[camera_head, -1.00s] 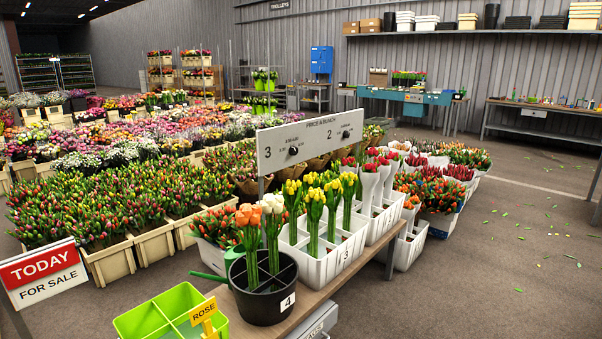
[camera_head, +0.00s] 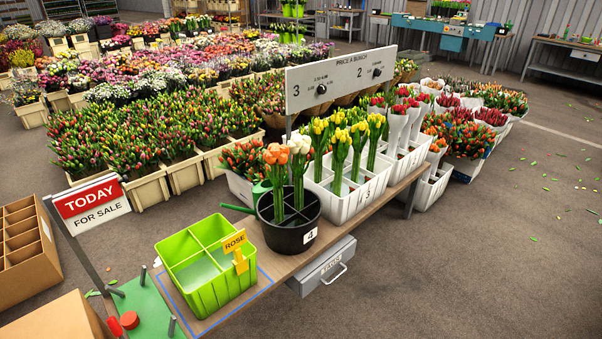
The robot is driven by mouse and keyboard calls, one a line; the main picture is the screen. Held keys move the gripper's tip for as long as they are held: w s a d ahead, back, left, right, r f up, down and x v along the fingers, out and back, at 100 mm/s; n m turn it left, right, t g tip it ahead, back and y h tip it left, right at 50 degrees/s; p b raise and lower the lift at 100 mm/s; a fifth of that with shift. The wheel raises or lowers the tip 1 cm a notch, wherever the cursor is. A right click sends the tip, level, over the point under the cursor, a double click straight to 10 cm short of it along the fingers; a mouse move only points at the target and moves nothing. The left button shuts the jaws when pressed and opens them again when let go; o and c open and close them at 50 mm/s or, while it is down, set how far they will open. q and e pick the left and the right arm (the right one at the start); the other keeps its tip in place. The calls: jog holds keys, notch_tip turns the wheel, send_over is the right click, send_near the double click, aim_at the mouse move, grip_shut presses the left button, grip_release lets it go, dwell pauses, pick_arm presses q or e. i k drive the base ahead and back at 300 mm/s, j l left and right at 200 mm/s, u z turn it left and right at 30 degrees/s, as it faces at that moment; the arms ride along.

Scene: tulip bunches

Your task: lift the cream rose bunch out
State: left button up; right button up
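The cream rose bunch (camera_head: 299,146) stands upright in a black bucket (camera_head: 289,237) labelled 4, on the wooden bench. Its pale heads are above the rim and its green stems go down inside. An orange bunch (camera_head: 275,155) stands just left of it in the same bucket, close beside it. A bright green divided crate (camera_head: 207,291) with a yellow ROSE tag (camera_head: 235,243) stands left of the bucket, its visible compartments empty. Neither of my grippers is in view.
A white divided crate (camera_head: 349,205) with yellow bunches stands right of the bucket. A price board (camera_head: 340,78) rises behind. A TODAY sign (camera_head: 91,204) stands at left, near cardboard boxes (camera_head: 25,250). A drawer (camera_head: 322,268) hangs under the bench.

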aim_at(298, 144)
jog(key=i+l+u, duration=0.15)
jog(key=i+l, duration=0.3)
jog(key=i, duration=0.15)
jog(key=i+l+u, duration=0.2)
jog(key=i+l, duration=0.3)
jog(key=i, duration=0.1)
